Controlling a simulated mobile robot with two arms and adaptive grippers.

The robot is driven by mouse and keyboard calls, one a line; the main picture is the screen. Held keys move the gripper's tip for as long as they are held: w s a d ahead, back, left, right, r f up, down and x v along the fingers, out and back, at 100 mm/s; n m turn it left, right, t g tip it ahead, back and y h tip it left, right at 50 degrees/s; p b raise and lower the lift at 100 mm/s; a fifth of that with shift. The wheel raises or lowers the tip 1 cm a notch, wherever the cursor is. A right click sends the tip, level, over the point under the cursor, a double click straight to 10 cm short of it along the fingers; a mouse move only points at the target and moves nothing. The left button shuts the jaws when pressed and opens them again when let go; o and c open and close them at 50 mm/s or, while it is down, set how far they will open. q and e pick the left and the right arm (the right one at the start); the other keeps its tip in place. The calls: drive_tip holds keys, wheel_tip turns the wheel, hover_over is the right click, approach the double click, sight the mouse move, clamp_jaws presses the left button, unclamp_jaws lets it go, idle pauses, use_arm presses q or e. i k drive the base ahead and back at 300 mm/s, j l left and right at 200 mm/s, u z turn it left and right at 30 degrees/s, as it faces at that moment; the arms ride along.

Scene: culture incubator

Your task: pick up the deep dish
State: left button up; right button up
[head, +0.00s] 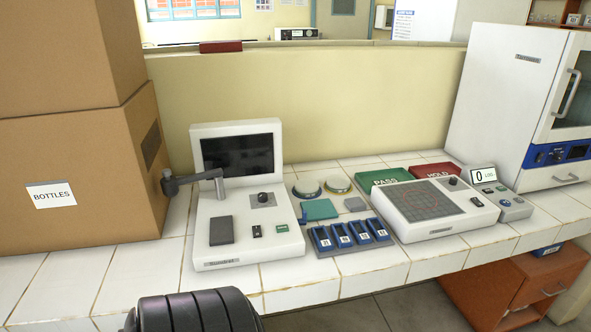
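Two round lidded dishes sit side by side on the white tiled bench, behind the teal pad. The left dish (307,188) has a pale grey-white top. The right dish (338,184) has a yellowish top with a pale rim. They are small in the head view, and I cannot tell for sure which is the deep dish. Neither of my grippers shows in the head view, so nothing is seen touching the dishes.
A screen instrument (246,225) with a side arm stands left of the dishes. Blue numbered holders (350,235), a teal pad (320,209), a grid-topped counter (436,208), green PASS tray (384,178) and red HOLD tray (437,169) surround them. Cardboard boxes (80,160) and a white incubator (510,95) flank the bench.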

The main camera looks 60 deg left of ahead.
sight(329, 188)
drive_tip(key=u, duration=1.75)
drive_tip(key=i+l+u, duration=0.15)
drive_tip(key=l, duration=0.15)
drive_tip(key=i+l+u, duration=0.1)
drive_tip(key=l, duration=0.2)
drive_tip(key=i+l+u, duration=0.15)
drive_tip(key=l, duration=0.15)
drive_tip(key=k, duration=0.05)
